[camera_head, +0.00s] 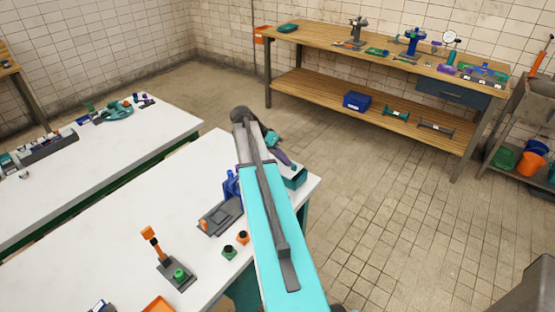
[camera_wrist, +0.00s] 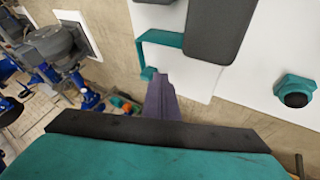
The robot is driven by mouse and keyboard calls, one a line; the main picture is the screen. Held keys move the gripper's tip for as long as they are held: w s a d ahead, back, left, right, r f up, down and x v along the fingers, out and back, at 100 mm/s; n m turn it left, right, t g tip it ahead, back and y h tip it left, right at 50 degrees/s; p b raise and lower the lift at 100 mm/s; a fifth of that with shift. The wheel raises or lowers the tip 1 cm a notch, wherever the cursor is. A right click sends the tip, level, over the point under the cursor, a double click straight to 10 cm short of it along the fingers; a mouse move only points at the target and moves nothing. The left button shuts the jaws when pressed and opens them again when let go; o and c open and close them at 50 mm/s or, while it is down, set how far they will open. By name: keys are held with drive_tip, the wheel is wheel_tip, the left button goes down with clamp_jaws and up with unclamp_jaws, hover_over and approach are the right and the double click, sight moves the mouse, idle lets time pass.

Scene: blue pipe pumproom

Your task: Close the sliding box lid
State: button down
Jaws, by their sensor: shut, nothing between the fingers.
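A small teal box (camera_head: 296,179) sits at the far right corner of the white table, partly hidden behind my arm in the head view. My gripper (camera_head: 288,161) is just above and beside it, pointing down; I cannot tell whether it touches. In the wrist view my purple gripper fingers (camera_wrist: 161,78) are together and empty. Beyond them are a teal angled edge (camera_wrist: 160,39) and a dark grey rounded slab (camera_wrist: 222,28). I cannot tell surely that these are the box and its lid, nor how far the lid is open.
A grey fixture (camera_head: 221,216) with a blue part stands left of my arm. Green (camera_head: 229,252) and orange (camera_head: 243,237) black-topped pieces and an orange-handled lever (camera_head: 172,265) are nearer. A wooden workbench (camera_head: 345,45) stands behind, with open floor (camera_head: 370,190) between.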

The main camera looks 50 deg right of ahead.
sight(293, 166)
drive_tip(key=shift+s+d+b, duration=0.1)
drive_tip(key=shift+s+b, duration=0.2)
drive_tip(key=shift+s, duration=1.35)
drive_tip(key=shift+w, duration=0.65)
drive_tip(key=w, duration=0.3)
drive_tip(key=shift+w+a, duration=0.2)
drive_tip(key=shift+w, duration=0.1)
drive_tip(key=b+v, duration=0.3)
drive_tip(key=v, duration=0.7)
drive_tip(key=shift+s, duration=0.15)
